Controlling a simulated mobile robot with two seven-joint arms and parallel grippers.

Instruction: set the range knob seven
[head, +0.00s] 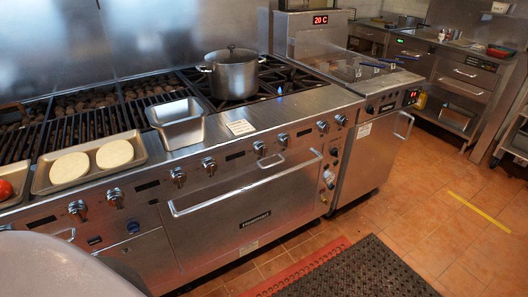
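The range (150,225) is a stainless steel unit with a row of silver and black knobs along its front panel. Knobs show at the left (77,208), in the middle (209,167) and towards the right end (323,126), with another knob (341,120) beside that one at the far right. No number can be read on any knob, so I cannot tell which is seven, and their settings are too small to read. Neither of my grippers is in view.
A lidded pot (233,75) stands on the burners. A metal pan (178,122) and a tray with two pale round patties (92,160) rest along the front ledge. The oven handle (245,187) sticks out below the knobs. A black mat (355,270) lies on the open tiled floor.

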